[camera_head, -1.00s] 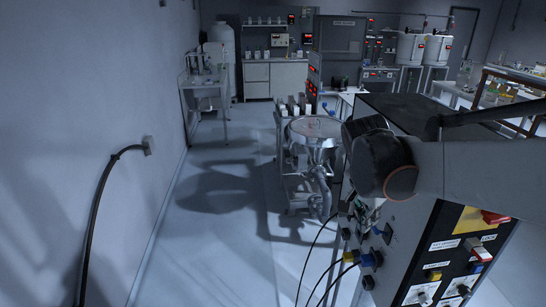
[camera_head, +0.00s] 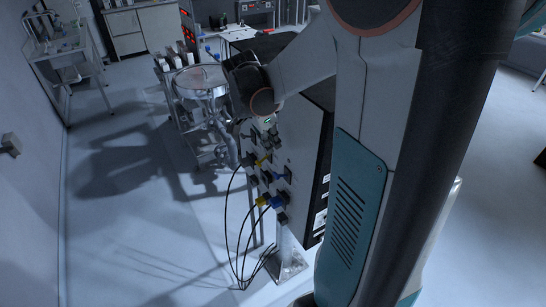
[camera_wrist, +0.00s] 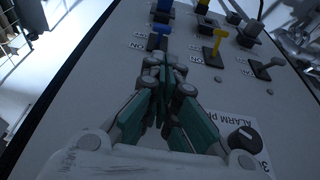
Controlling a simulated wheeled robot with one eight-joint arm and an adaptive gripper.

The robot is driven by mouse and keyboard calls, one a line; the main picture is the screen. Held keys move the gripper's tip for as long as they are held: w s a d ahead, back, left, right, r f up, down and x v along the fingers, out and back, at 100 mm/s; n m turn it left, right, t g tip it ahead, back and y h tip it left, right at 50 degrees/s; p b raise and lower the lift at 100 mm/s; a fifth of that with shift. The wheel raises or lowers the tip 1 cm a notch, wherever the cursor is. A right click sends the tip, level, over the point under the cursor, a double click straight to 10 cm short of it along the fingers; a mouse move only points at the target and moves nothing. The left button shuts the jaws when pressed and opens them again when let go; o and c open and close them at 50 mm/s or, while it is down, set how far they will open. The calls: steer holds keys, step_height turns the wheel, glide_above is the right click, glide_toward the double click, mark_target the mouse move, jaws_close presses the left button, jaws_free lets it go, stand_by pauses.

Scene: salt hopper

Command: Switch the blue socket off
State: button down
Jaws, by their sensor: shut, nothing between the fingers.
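The blue socket has a short blue lever (camera_wrist: 159,27) on the panel in the wrist view, partly covered by my fingertips. An ON label (camera_wrist: 138,58) and an OFF label lie near it. My gripper (camera_wrist: 163,62) is shut and empty, its tips right at the blue lever; I cannot tell whether they touch it. My gripper is not clearly visible there.
Beside the blue lever are a yellow lever (camera_wrist: 215,45) and a dark lever (camera_wrist: 265,68). A black knob (camera_wrist: 244,139) is lower right. Black cables (camera_head: 240,250) hang from the panel. A trolley with a round steel hopper (camera_head: 200,82) stands behind. The floor at left is clear.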

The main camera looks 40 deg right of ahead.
glide_above(282, 176)
steer(key=f, duration=0.9)
steer(key=shift+w+a+f, duration=0.2)
steer(key=shift+w+a, duration=0.1)
steer(key=shift+w, duration=0.1)
